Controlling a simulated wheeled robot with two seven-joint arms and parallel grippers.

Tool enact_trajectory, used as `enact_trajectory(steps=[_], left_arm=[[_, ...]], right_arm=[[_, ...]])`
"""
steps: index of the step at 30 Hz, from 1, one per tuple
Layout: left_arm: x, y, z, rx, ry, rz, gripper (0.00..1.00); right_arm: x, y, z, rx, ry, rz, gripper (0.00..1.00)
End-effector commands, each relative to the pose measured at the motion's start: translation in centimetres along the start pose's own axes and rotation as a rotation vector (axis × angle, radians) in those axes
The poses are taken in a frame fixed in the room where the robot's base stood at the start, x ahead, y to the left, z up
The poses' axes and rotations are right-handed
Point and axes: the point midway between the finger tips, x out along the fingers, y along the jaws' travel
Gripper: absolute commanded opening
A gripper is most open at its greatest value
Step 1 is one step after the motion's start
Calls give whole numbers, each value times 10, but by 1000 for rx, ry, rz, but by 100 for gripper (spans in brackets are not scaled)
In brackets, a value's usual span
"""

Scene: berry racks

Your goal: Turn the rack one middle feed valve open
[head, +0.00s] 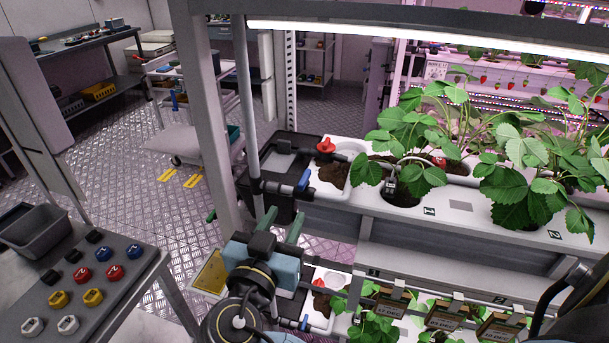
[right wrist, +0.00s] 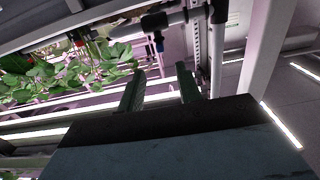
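The feed valve with a blue handle (head: 304,180) sits on a black fitting at the left end of the planter tier numbered 1 and 2, next to the upright grey pipe (head: 244,100). In the right wrist view the blue handle (right wrist: 158,42) shows small beyond the fingertips. My right gripper (head: 284,216) is open and empty, with two green fingers apart, just below and left of the valve. The wrist view also shows the open fingers (right wrist: 160,72) with nothing between them. I see no contact with the valve. My left gripper is not in view.
Another blue handle (head: 304,322) is on the lower tier. A red knob (head: 326,146) stands at the tray's left end. The rack post (head: 212,120) rises beside the pipe. Strawberry plants (head: 410,140) fill the planter. A bench with coloured knobs (head: 83,274) is at left.

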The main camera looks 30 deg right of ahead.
Motion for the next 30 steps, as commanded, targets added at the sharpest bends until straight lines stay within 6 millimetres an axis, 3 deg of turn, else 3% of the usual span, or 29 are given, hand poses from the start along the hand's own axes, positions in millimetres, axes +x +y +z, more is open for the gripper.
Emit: enact_trajectory(steps=[12, 18, 30], left_arm=[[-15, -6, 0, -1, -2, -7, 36], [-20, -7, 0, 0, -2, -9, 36], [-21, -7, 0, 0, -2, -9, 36]], right_arm=[[82, 0, -1, -8, 4, 1, 35], [114, 0, 0, -8, 1, -1, 35], [128, 0, 2, -7, -2, -2, 35]])
